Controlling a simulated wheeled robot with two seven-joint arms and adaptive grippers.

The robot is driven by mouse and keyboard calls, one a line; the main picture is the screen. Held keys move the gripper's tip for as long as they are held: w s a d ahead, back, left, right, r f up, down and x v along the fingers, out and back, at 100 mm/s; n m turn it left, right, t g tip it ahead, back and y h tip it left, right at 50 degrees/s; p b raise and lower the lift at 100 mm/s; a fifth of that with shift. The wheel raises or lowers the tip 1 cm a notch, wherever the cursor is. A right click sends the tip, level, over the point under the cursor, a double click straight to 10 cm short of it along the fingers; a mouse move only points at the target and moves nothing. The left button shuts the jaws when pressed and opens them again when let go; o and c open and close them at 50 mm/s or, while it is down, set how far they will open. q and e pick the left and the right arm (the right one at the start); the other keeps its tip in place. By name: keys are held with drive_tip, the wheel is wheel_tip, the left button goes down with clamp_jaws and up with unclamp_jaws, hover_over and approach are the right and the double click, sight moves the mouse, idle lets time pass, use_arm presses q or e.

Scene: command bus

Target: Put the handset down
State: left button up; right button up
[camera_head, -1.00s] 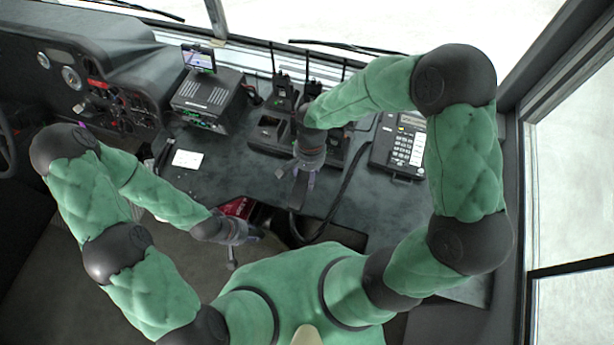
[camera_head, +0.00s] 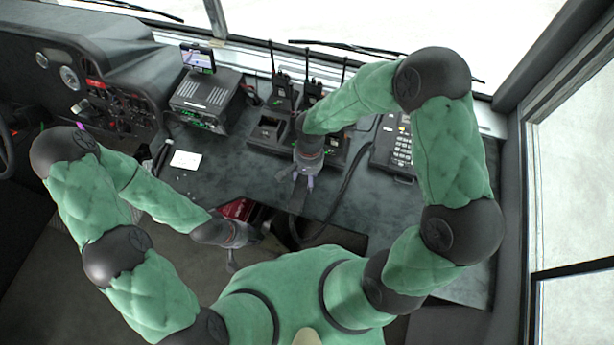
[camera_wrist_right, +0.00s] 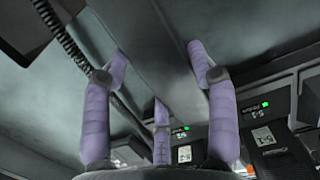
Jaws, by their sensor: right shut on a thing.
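The dark handset (camera_head: 296,198) is in my right gripper (camera_head: 299,178), over the grey desk in the head view. In the right wrist view the purple fingers of my right gripper (camera_wrist_right: 160,75) are closed about the handset (camera_wrist_right: 152,38). Its coiled cord (camera_wrist_right: 62,38) hangs beside it. The phone base (camera_head: 392,150), with keypad, stands right of my right gripper, partly hidden by my right arm. My left gripper (camera_head: 243,252) is low at the front edge of the desk, away from the handset; its fingers are too unclear to judge.
Radios (camera_head: 283,92) stand upright at a charger (camera_head: 268,132) just beyond my right gripper. A radio box (camera_head: 205,98) with a small screen (camera_head: 198,58) sits to the left. A white card (camera_head: 186,159) lies on the desk (camera_head: 225,175).

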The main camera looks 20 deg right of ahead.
drive_tip(key=shift+f, duration=0.15)
drive_tip(key=o, duration=1.3)
drive_tip(key=shift+r+p, duration=0.55)
drive_tip(key=shift+r, duration=0.05)
drive_tip(key=r, duration=0.4)
drive_tip(key=w+r+p, duration=0.1)
drive_tip(key=r, duration=0.2)
drive_tip(key=d+r, duration=0.1)
drive_tip(key=r, duration=0.3)
drive_tip(key=shift+w+r+p, duration=0.2)
drive_tip(key=shift+r+p, duration=0.1)
drive_tip(key=shift+p, duration=0.1)
